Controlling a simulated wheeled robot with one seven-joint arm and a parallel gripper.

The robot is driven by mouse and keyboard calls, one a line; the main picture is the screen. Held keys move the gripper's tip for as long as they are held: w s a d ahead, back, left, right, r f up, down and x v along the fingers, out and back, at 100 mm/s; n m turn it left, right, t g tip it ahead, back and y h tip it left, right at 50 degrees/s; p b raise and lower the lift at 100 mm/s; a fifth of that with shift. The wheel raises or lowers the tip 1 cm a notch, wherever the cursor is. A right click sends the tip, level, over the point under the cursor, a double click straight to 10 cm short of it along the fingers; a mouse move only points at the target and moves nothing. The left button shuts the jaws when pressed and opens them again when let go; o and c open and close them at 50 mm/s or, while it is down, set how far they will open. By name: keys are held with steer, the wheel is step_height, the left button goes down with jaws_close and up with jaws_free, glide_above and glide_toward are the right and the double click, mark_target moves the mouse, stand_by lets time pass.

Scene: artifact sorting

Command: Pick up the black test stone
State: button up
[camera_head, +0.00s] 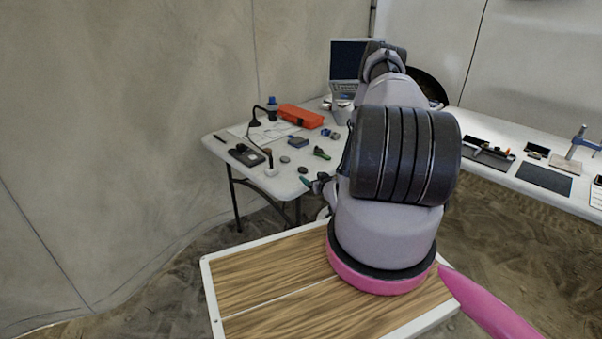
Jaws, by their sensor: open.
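Two small dark round pieces lie near the front edge of the white table, one nearer the edge (303,170) and one a little farther back (285,159). They look like stones, but I cannot tell which, if either, is the black test stone. My gripper (318,184) shows only in part, as dark and teal tips past the left side of my arm, near the table's front edge and to the right of the dark pieces. It is open, and I see nothing held in it. My arm hides much of the table behind it.
The white table (232,153) also holds a black device (247,154), an orange case (300,116), a laptop (348,58), a black desk lamp and a green item (321,153). A second table with a dark mat (544,178) stands at right.

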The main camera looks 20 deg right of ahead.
mark_target(304, 170)
steer(key=x, duration=0.4)
steer(key=shift+w, duration=0.1)
steer(key=shift+d+x, duration=0.1)
steer(key=shift+x, duration=1.3)
steer(key=shift+d+x, duration=0.15)
steer(key=shift+x, duration=1.3)
jaws_close()
